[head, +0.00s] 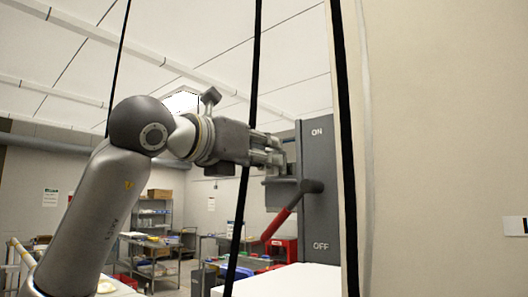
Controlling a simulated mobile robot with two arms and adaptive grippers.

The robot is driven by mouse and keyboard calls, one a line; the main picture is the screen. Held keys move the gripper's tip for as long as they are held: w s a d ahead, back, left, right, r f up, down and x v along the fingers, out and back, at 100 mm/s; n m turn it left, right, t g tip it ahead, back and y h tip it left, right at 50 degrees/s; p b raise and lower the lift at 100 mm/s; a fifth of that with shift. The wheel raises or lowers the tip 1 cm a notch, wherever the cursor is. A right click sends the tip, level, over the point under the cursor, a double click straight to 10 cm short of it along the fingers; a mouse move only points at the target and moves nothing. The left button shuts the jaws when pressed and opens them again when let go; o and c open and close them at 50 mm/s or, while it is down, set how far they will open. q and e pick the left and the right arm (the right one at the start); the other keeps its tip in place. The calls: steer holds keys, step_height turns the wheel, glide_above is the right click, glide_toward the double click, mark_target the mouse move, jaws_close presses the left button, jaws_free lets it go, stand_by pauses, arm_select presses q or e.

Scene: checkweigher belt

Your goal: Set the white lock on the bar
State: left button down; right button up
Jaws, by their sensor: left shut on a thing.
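My left gripper (277,152) is at the left side of a tall grey switch box (316,215) marked ON at the top and OFF at the bottom. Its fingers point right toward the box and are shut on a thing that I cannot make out. A lever with a red handle (280,224) slants down and left from a dark pivot on the box, below my gripper. I see a dark bracket (281,191) just under the fingers. I cannot pick out the white lock or tell which part is the bar. My right gripper is not in view.
A pale wall or post (440,150) fills the right side. Black vertical strips cross the view, one near my left wrist. A white surface (300,281) lies below the box. Shelving (153,235) and red bins stand far behind on the left.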

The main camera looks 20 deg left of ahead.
mark_target(269, 172)
arm_select(q)
steer(key=shift+f+b, duration=1.6)
steer(key=shift+f, duration=0.2)
steer(key=c, duration=1.2)
jaws_free()
steer(key=shift+r, duration=0.1)
steer(key=shift+c, duration=0.2)
steer(key=v, duration=1.2)
